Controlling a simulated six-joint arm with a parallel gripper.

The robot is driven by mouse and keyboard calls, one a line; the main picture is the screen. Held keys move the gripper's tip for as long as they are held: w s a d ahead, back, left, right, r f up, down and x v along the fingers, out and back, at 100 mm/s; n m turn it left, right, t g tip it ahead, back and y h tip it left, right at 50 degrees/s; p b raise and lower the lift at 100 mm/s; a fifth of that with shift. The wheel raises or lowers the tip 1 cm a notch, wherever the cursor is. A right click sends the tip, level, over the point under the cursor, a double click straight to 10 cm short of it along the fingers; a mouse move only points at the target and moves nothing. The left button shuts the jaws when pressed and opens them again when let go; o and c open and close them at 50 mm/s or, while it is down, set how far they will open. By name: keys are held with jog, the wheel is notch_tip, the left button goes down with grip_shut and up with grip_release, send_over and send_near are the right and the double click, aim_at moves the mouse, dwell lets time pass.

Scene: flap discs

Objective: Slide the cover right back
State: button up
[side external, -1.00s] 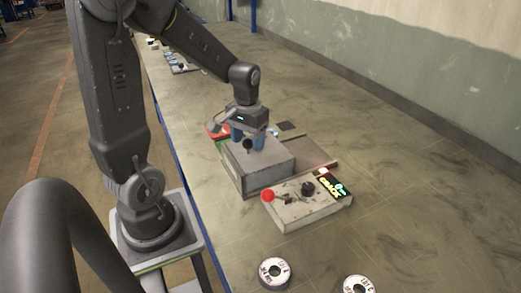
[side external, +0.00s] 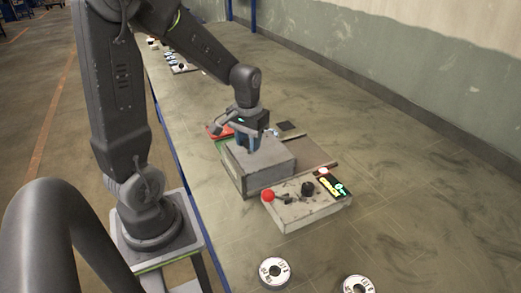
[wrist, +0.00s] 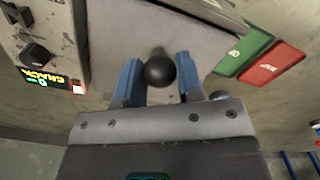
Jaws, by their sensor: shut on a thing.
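A grey box (side external: 268,175) with a flat grey cover (side external: 275,153) on top stands on the bench, in the middle of the side view. The cover also fills the upper middle of the wrist view (wrist: 200,40). A black ball knob (wrist: 159,71) sits on the cover. My gripper (side external: 247,147) is down at the cover, with its blue fingers one on each side of the knob. It is shut on the knob, which the fingers hide in the side view.
A control box (side external: 300,208) with a red ball, black knob and lit display stands close in front of the grey box. Green (wrist: 243,52) and red (wrist: 272,62) panels lie beside the cover. Two labelled discs (side external: 274,272) (side external: 358,285) lie nearer the camera. The bench to the right is clear.

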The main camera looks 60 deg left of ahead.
jog(key=w, duration=1.4)
jog(key=o, duration=0.7)
dwell(0.4)
notch_tip(320, 180, up, 8)
jog(key=shift+r, duration=0.1)
dwell(0.6)
dwell(0.3)
jog(key=s+d+r+m+t, duration=0.3)
jog(key=s+d+r, duration=0.3)
jog(key=s+d, duration=0.45)
jog(key=s+d+m+t, duration=0.1)
jog(key=s, duration=0.2)
jog(key=s+d+m, duration=0.1)
jog(key=s+d, duration=0.1)
jog(key=s, duration=0.2)
jog(key=s+d+f+m+t, duration=0.1)
jog(key=s, duration=0.3)
jog(key=shift+s+d+t, duration=0.2)
jog(key=shift+t, duration=0.1)
